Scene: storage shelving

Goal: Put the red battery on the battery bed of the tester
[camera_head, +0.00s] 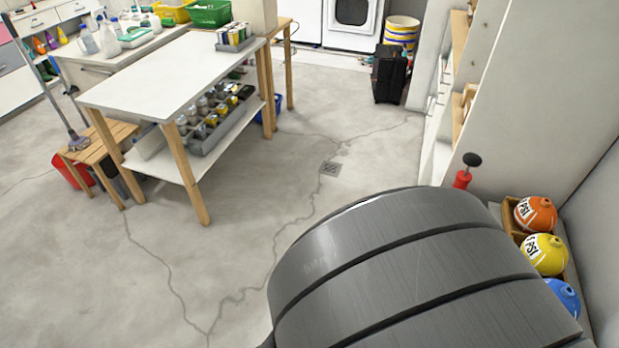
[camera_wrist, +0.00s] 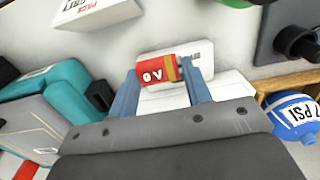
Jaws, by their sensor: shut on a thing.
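My gripper (camera_wrist: 160,75) shows in the wrist view with its two blue fingers on either side of the red battery (camera_wrist: 152,74). It is shut on the battery, which is red with a gold band and white "9V" lettering. A pale grey and white object with small dark print (camera_wrist: 197,50) lies behind the battery. I cannot tell whether it is the tester or whether the battery touches it. No battery bed can be made out. In the head view a large grey part of my own body fills the lower middle, and the gripper and battery do not show.
In the wrist view, a teal and grey object (camera_wrist: 60,85) is at left, a white box (camera_wrist: 95,12) at top left, a dark object (camera_wrist: 285,35) at top right and a blue ball (camera_wrist: 293,118) at right. In the head view, a white table (camera_head: 165,75) stands beyond open floor.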

